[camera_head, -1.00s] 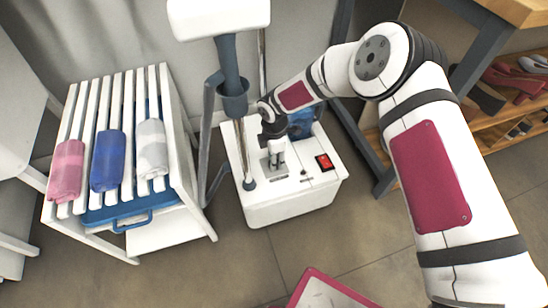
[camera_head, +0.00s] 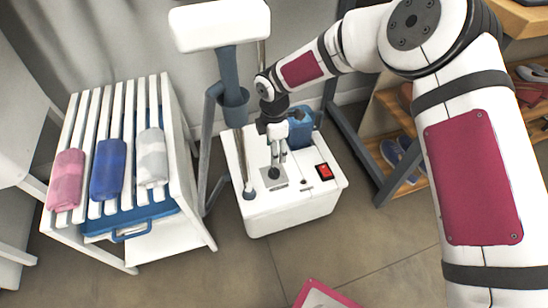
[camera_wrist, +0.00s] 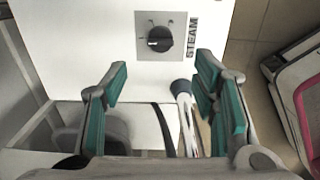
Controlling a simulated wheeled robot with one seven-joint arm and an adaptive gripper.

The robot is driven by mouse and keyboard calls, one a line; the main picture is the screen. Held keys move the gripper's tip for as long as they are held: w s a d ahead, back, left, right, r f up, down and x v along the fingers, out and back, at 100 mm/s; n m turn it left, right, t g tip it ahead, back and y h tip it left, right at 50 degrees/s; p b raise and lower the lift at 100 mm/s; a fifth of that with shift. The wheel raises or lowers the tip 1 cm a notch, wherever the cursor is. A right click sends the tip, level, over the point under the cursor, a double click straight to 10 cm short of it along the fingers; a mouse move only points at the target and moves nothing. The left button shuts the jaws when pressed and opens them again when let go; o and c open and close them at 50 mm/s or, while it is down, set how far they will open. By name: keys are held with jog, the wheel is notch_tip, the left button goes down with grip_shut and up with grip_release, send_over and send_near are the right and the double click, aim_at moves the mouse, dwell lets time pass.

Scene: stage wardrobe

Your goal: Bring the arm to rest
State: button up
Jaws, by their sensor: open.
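My gripper (camera_head: 279,155) points down over the white steamer base (camera_head: 307,205) in the head view. In the wrist view my gripper (camera_wrist: 162,72) is open, with teal pads spread apart and nothing between them. The dark round knob (camera_wrist: 159,39) on its grey plate lies beyond the fingertips, beside the word STEAM. The knob (camera_head: 274,173) also shows in the head view, just below the fingertips and apart from them. My arm reaches in from the right, bent at the elbow.
A blue tank (camera_head: 301,127) and a red switch (camera_head: 324,171) are on the steamer base. A pole (camera_head: 229,75) rises beside my gripper. A slatted rack (camera_head: 97,208) with rolled cloths stands left, a shoe shelf (camera_head: 400,175) right. The front floor is mostly clear.

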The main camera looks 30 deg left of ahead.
jog(key=shift+r, duration=0.9)
jog(key=w+d+r+m+t+h, duration=0.15)
jog(key=d+r+m, duration=0.85)
jog(key=d+r, duration=1.45)
jog(key=s+d+r+m+g, duration=0.1)
jog(key=s+d+r+m, duration=0.4)
jog(key=s+d, duration=0.35)
jog(key=s+d+r+m, duration=0.5)
jog(key=s+d+m, duration=0.15)
jog(key=d, duration=0.35)
jog(key=s+d+f+m+y, duration=0.1)
jog(key=s+d+f+m, duration=0.15)
jog(key=s+m, duration=0.8)
jog(key=s+r+n+t+p, duration=0.2)
jog(key=r+p, duration=1.5)
jog(key=r, duration=0.1)
jog(key=s+d+r+n+t+p, duration=0.1)
jog(key=s+r+n+p, duration=0.1)
jog(key=r+p, duration=1.5)
jog(key=shift+s+r+t+p, duration=0.15)
jog(key=shift+r+t+p, duration=0.2)
jog(key=shift+r, duration=0.4)
